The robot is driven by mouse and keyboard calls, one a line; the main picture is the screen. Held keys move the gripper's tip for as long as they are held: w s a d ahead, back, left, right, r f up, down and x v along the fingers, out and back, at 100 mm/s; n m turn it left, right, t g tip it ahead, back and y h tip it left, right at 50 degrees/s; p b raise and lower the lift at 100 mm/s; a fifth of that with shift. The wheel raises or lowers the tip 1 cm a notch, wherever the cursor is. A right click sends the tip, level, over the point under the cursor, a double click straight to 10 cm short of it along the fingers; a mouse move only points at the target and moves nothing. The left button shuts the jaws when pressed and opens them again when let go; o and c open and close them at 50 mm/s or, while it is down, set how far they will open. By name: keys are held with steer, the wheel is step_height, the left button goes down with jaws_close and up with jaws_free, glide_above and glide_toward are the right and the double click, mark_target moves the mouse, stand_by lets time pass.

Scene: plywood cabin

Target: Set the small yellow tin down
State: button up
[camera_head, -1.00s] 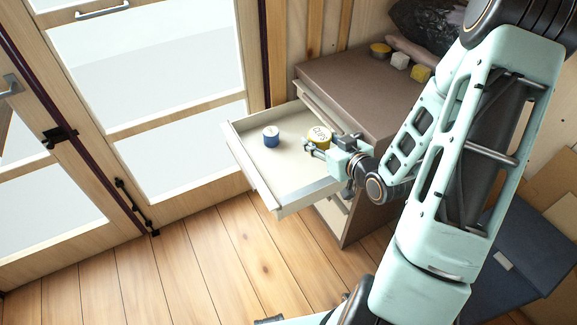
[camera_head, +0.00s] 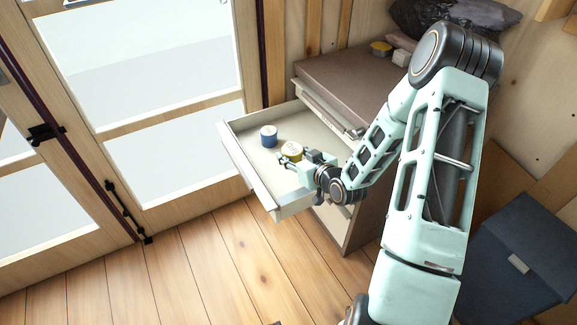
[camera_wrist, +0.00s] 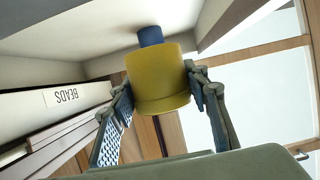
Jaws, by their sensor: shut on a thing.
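The small yellow tin (camera_head: 294,151) is held between the two fingers of my gripper (camera_head: 290,156), inside or just over the open drawer (camera_head: 238,160). Its pale top carries dark marks too small to read. In the wrist view the yellow tin (camera_wrist: 158,80) fills the gap between the fingertips of my gripper (camera_wrist: 160,72). A small blue tin (camera_head: 268,136) stands on the drawer floor to the left of the yellow tin; it also shows behind it in the wrist view (camera_wrist: 150,36). I cannot tell whether the yellow tin touches the drawer floor.
The drawer sticks out of a brown-topped cabinet (camera_head: 330,72). A label reading BEADS (camera_wrist: 61,97) shows in the wrist view. A glazed door stands left.

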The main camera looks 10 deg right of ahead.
steer(key=shift+w+a+f+b, duration=0.15)
steer(key=shift+w+a+f, duration=0.1)
steer(key=shift+w+f, duration=0.35)
steer(key=shift+w+a+f+b, duration=0.2)
steer(key=shift+w+f, duration=0.15)
steer(key=shift+f, duration=0.3)
steer(key=shift+w+f+b, duration=0.1)
steer(key=shift+f+b, duration=0.3)
steer(key=shift+f, duration=1.15)
steer(key=shift+f+b, duration=0.5)
steer(key=shift+b, duration=0.1)
steer(key=shift+f, duration=0.15)
steer(key=o, duration=1.4)
